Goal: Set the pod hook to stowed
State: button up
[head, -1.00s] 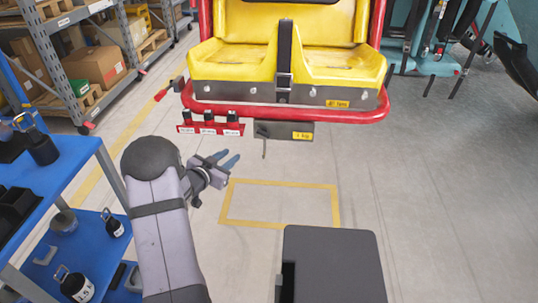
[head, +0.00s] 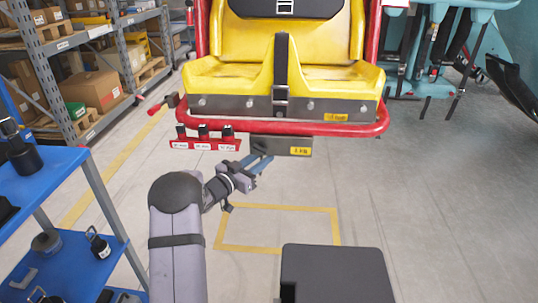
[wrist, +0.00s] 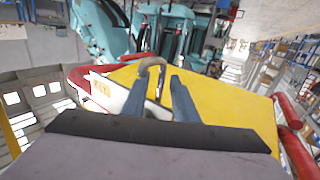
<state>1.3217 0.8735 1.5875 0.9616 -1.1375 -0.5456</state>
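The yellow seat pod (head: 230,77) with a red tube frame hangs in the upper middle of the head view. A grey box (head: 282,146) with a yellow label is under its front edge. In the wrist view the pod hook (wrist: 152,66) is a curved grey piece near the fingertips. I cannot tell its setting.
A red strip with several black-topped red pegs (head: 205,142) is left of the grey box. A blue cart (head: 62,240) with weights stands at left, shelving (head: 70,50) behind.

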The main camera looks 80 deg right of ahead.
jog(key=shift+b+x, duration=0.3)
jog(key=shift+x, duration=1.75)
grip_shut()
jog(key=shift+f, duration=0.1)
